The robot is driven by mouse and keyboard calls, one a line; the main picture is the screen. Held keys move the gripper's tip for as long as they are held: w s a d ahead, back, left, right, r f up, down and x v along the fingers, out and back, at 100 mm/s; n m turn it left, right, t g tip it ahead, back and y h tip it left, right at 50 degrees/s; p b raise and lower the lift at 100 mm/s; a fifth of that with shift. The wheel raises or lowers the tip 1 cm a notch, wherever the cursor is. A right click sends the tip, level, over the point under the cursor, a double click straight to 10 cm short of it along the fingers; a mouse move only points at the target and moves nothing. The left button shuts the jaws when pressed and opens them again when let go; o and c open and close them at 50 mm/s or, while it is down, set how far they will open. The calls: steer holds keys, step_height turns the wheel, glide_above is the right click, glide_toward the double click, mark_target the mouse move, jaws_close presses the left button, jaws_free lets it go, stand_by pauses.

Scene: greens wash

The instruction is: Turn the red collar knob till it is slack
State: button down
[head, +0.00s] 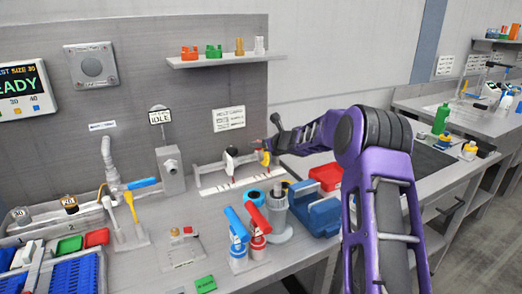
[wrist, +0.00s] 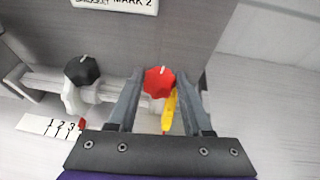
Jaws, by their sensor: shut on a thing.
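The red collar knob (wrist: 158,82) has a white mark on its face and sits between my gripper's fingers in the wrist view. My gripper (wrist: 158,78) is shut on the red knob. A yellow part (wrist: 169,111) hangs just below the knob, partly between the fingers; it also shows in the head view (head: 265,159). A black knob (wrist: 82,70) on a white collar is to the left on the same rail (wrist: 47,84). In the head view my gripper (head: 267,146) is at the right end of the rail and mostly covers the red knob.
A numbered white scale strip (wrist: 38,124) lies below the rail. A grey wall panel (head: 210,90) with a shelf (head: 215,60) stands behind. A blue case (head: 318,213), a red bin (head: 327,176) and red and blue handled tools (head: 256,219) stand close in front.

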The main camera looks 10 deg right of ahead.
steer(key=shift+c, duration=1.6)
jaws_free()
steer(key=shift+s, duration=0.15)
steer(key=b+v, duration=0.1)
steer(key=v, duration=1.6)
steer(key=shift+r, duration=0.25)
steer(key=shift+d, duration=0.1)
